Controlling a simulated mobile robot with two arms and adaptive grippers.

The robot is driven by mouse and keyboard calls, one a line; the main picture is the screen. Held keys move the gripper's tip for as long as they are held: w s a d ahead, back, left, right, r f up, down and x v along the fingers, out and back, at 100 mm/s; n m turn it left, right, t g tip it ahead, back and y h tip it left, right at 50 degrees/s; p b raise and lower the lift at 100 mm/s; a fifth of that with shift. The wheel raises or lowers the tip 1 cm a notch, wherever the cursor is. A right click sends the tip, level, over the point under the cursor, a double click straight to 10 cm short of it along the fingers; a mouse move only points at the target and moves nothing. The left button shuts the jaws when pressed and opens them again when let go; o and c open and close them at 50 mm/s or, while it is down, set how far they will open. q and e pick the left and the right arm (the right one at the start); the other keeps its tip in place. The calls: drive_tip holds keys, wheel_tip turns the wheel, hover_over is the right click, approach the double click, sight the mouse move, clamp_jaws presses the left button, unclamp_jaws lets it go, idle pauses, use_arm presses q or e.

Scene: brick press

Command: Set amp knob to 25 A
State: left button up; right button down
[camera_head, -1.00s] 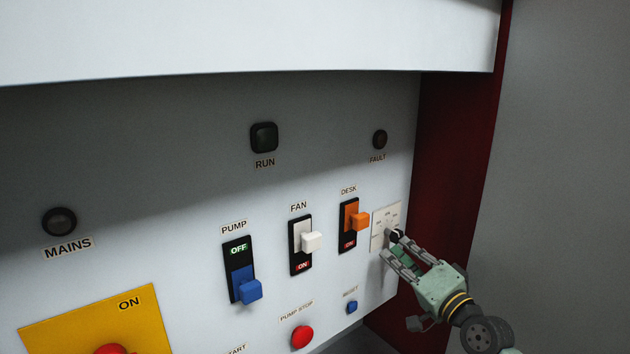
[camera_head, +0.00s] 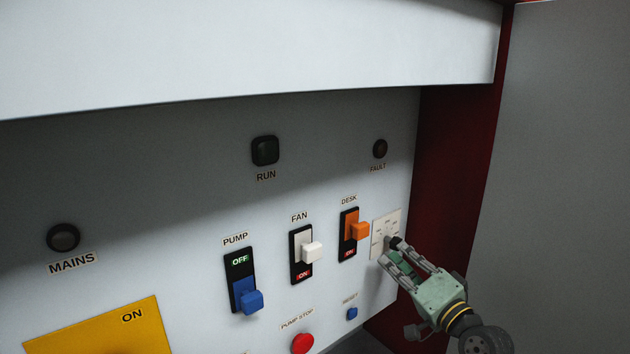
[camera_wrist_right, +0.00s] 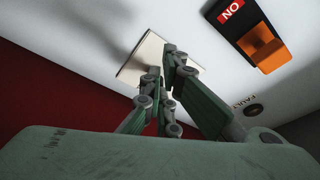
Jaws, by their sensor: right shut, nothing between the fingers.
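The amp knob's pale square plate (camera_head: 391,222) is at the right end of the panel, beside the orange DESK switch. Its small markings are too small to read. My right gripper (camera_head: 391,251) is shut with nothing held, its fingertips at the lower part of the plate. A dark round piece shows at the fingertips; I cannot tell whether it is the knob or a finger end. In the right wrist view the plate (camera_wrist_right: 133,66) is behind the fingers (camera_wrist_right: 161,66), which hide its middle. The knob's setting cannot be read. My left gripper is out of view.
The DESK switch (camera_head: 358,230), FAN switch (camera_head: 311,252) and PUMP switch (camera_head: 250,300) stick out left of the plate. A red PUMP STOP button (camera_head: 302,343) and blue RESET button (camera_head: 352,313) sit below. A dark red side wall (camera_head: 450,170) closes the right.

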drive_tip(key=v, duration=0.3)
drive_tip(key=d+v, duration=0.1)
drive_tip(key=v, duration=0.1)
drive_tip(key=shift+w+r, duration=0.1)
drive_tip(key=shift+r, duration=0.15)
drive_tip(key=w+a+n+g+y+b, duration=0.1)
drive_tip(key=b, duration=0.1)
drive_tip(key=w+n+g+y+b, duration=0.1)
drive_tip(key=w+b, duration=0.1)
drive_tip(key=w+a+g+b, duration=0.1)
drive_tip(key=b, duration=0.1)
drive_tip(key=shift+w+a+n+y, duration=0.35)
drive_tip(key=shift+n+y, duration=0.05)
idle(0.4)
idle(0.3)
